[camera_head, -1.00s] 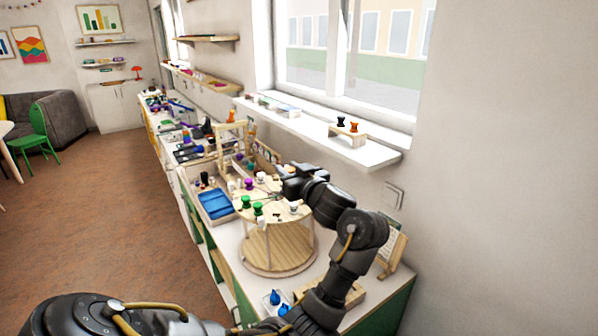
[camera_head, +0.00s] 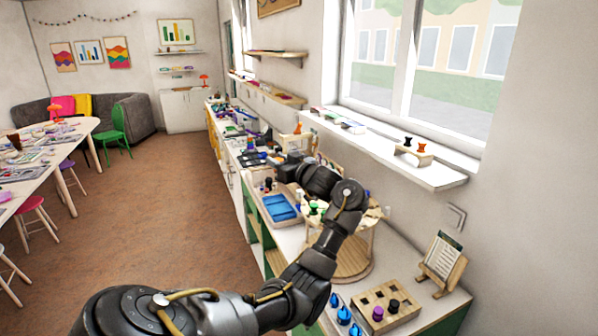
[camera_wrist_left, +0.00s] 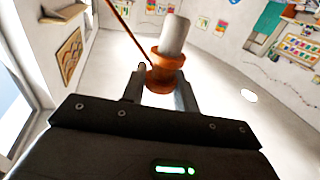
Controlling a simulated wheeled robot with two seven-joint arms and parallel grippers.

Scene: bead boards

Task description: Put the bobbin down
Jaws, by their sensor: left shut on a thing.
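My left gripper (camera_wrist_left: 160,90) is shut on an orange bobbin (camera_wrist_left: 163,70) with a pale grey cylinder at its upper end. An orange-brown strand runs from the bobbin to the upper left. In the head view my left gripper (camera_head: 284,168) is above the counter, near the blue tray; I cannot make out the held bobbin there. A wooden block with holes (camera_head: 372,300) lies at the counter's near end, with a purple bobbin (camera_head: 378,314) and a dark bobbin (camera_head: 393,306) on it. My right gripper is not in view.
A round two-level wooden stand (camera_head: 352,268) is partly hidden behind my arm. Several blue pieces (camera_head: 343,315) stand beside the block. A blue tray (camera_head: 280,207) lies farther back. A sign on an easel (camera_head: 441,262) stands near the wall. The window ledge (camera_head: 440,180) holds a small rack.

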